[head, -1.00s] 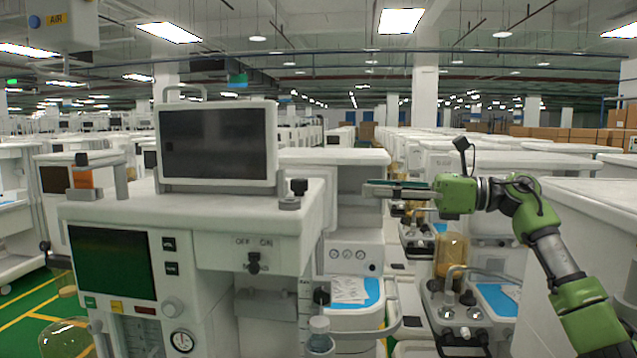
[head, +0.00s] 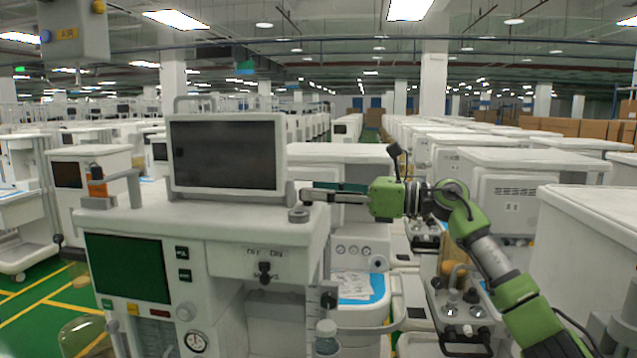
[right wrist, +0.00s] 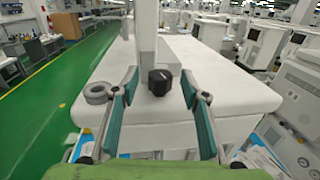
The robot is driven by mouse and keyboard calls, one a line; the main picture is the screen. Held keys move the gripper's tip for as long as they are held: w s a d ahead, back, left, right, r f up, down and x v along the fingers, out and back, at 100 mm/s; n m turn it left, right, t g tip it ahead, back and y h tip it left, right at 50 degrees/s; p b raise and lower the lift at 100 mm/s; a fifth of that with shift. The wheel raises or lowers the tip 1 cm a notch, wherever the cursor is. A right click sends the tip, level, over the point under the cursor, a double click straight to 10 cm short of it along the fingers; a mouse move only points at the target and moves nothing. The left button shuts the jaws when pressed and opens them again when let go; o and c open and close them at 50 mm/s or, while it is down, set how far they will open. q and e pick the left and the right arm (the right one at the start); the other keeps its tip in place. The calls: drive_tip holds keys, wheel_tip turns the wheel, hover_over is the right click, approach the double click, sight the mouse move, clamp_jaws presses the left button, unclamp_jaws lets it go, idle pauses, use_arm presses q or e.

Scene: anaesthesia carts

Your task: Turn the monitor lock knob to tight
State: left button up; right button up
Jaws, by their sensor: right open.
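The monitor (head: 226,153) stands on top of the white anaesthesia cart (head: 262,228) in the head view. The black monitor lock knob (right wrist: 160,82) shows in the right wrist view, on the cart top at the foot of a white post. My right gripper (right wrist: 153,93) is open, with its two teal-padded fingers apart and the knob lying ahead between their tips. They do not visibly touch it. My left gripper is not in view.
A grey ring-shaped holder (right wrist: 100,92) sits left of the knob, close to the left finger in the right wrist view. An OFF/ON switch (head: 264,272) is on the cart front. Other carts (head: 512,180) stand close on the right.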

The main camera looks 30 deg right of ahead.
drive_tip(key=shift+w+a, duration=0.15)
drive_tip(key=shift+w, duration=0.1)
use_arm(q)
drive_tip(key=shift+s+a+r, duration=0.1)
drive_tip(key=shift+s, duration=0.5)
use_arm(e)
drive_tip(key=c, duration=1.1)
